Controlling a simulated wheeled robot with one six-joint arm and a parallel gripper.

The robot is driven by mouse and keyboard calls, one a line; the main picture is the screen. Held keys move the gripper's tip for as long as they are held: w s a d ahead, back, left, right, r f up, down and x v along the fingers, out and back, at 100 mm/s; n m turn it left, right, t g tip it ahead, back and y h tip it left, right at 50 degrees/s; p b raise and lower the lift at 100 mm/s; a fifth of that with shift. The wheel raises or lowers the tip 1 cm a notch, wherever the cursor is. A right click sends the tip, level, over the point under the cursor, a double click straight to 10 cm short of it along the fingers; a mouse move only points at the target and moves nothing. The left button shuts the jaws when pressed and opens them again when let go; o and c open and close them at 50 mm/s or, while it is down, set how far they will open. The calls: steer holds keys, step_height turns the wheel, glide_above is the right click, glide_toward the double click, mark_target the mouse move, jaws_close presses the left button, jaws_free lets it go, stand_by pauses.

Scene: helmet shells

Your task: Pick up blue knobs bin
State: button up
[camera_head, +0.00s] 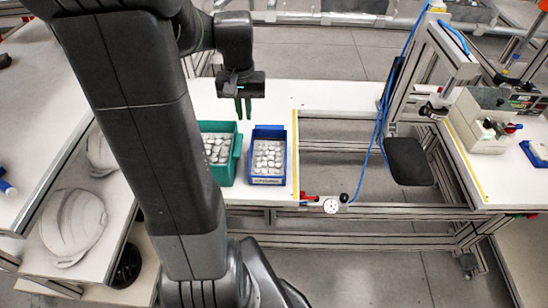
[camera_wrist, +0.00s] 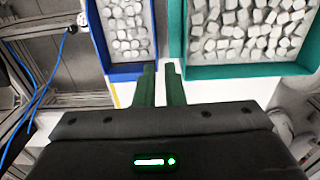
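The blue knobs bin (camera_head: 284,159) stands on the white table top, filled with pale grey-white knobs and with a label on its front. It also shows in the wrist view (camera_wrist: 130,72) at the upper left. My gripper (camera_head: 243,114) hangs fingers down over the far part of the table, beyond the gap between the blue bin and the green bin. In the wrist view its two dark green fingers (camera_wrist: 161,68) are a little apart with nothing between them, their tips near the blue bin's lower right corner. I cannot tell how high they are above the table.
A green bin (camera_head: 238,161) of similar knobs stands close to the blue bin's left. A yellow strip (camera_head: 295,150) marks the table edge at right. Beyond it are metal frame bars and a black seat-like pad (camera_head: 408,161). White helmet shells (camera_head: 72,222) sit on the left shelf.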

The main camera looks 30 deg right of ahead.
mark_target(251, 147)
steer(key=f, duration=1.4)
steer(key=shift+s+d+p, duration=0.3)
steer(key=shift+d+p, duration=0.05)
jaws_close()
